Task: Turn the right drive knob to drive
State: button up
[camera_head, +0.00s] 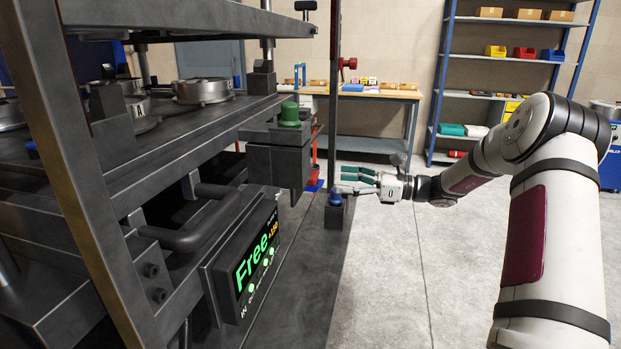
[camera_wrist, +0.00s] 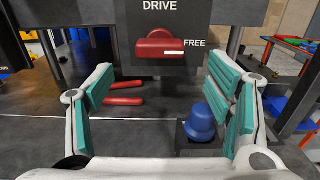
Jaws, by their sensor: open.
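The red drive knob (camera_wrist: 160,48) shows in the wrist view on a dark panel (camera_wrist: 200,15). It lies horizontally, and its white mark points right to the word FREE; DRIVE is printed above it. My gripper (camera_wrist: 165,88) is open and empty, with its green finger pads to the left and right, below and in front of the knob, not touching it. In the head view my gripper (camera_head: 360,182) is beside the press, and the red knob cannot be made out there. A display (camera_head: 258,258) on the press reads "Free" in green.
A blue knob (camera_wrist: 199,122) on a dark block stands low between my fingers, near the right one; the head view shows it too (camera_head: 335,197). A green knob (camera_head: 290,113) sits on the press. Two red bars (camera_wrist: 122,93) lie behind. Floor at right is clear.

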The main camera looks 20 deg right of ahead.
aim_at(318, 178)
jog(key=x, duration=0.9)
jog(key=c, duration=1.2)
